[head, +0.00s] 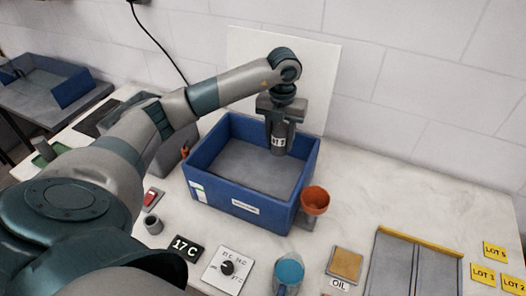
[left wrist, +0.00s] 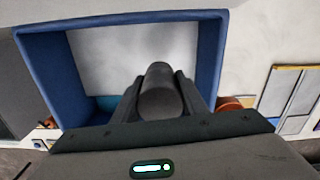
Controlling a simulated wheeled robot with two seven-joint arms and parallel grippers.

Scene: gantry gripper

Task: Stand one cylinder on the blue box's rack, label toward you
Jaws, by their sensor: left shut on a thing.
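My left gripper (head: 282,122) reaches in from above over the far right part of the blue box (head: 238,206). It is shut on a dark grey cylinder (head: 278,145), which hangs upright with a pale label facing the head camera. In the left wrist view the cylinder (left wrist: 160,92) sits between the two fingers (left wrist: 160,98), with the blue box (left wrist: 45,75) around it. The grey floor of the box looks empty. I cannot tell whether the cylinder touches anything below. My right gripper is not in view.
An orange cup (head: 315,200) stands by the box's right front corner. In front are a small grey cup (head: 153,224), a 17 C display (head: 185,248), a dial panel (head: 228,268) and a blue-topped jug (head: 289,270). A white board (head: 300,75) stands behind the box.

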